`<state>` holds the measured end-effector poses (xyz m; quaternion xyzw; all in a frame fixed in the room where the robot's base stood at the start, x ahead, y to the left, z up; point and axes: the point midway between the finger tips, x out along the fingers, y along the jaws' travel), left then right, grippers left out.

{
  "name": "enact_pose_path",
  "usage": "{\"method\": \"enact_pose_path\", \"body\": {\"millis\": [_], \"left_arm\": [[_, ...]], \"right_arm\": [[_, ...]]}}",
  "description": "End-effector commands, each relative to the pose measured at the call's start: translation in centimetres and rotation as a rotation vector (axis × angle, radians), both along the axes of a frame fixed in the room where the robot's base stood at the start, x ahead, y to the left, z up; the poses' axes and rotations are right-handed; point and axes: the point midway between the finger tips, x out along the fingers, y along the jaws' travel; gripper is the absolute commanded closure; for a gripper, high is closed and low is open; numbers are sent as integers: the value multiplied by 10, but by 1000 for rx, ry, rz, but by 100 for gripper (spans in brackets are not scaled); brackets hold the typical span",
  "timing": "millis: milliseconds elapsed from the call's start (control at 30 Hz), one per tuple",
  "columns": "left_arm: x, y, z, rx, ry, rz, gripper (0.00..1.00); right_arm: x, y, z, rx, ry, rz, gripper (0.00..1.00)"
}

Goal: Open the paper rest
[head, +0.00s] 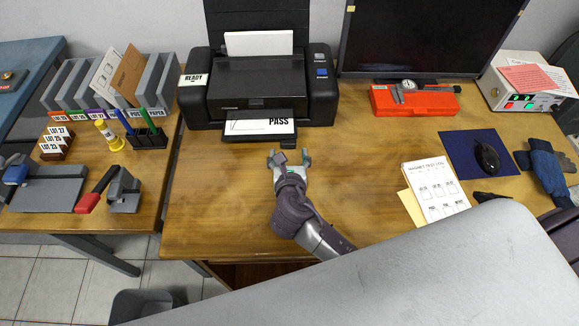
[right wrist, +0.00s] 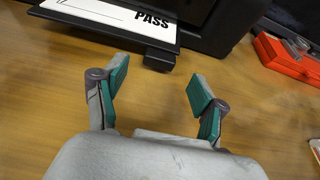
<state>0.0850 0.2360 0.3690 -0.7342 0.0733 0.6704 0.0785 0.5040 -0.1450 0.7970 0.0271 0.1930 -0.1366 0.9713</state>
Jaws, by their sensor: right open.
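A black printer (head: 262,85) stands at the back of the wooden desk. Its front output tray (head: 229,138) sticks out toward me and bears a white sheet marked PASS (head: 259,127). A small black tab (head: 294,142) juts from the tray's front right; it also shows in the right wrist view (right wrist: 160,60). I cannot tell which printer part is the paper rest. My right gripper (head: 288,156) is open and empty just in front of the tab, apart from it; its green-padded fingers show in the right wrist view (right wrist: 158,82). My left gripper is not in view.
A red case (head: 414,102) with a caliper lies right of the printer, before a dark monitor (head: 428,35). A test log sheet (head: 436,190) and a mouse on a blue mat (head: 463,168) are at right. A side table at left holds file holders and a stapler. The desk around my gripper is clear.

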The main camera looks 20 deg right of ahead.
Motion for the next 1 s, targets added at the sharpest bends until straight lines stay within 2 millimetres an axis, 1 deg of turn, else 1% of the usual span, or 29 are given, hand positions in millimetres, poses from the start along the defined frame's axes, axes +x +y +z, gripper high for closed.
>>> {"method": "enact_pose_path", "body": {"millis": [33,200,300,400,567,1000], "left_arm": [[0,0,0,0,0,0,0],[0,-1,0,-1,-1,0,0],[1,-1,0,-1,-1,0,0],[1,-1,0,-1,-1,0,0],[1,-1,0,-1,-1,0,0],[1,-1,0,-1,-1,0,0]], "right_arm": [[-12,3,4,2,1,1,29],[-42,12,17,2,2,1,29],[-54,15,23,1,1,1,29],[-62,18,26,0,1,0,29],[-66,19,29,0,0,-1,29],[-66,19,28,0,0,0,29]]}}
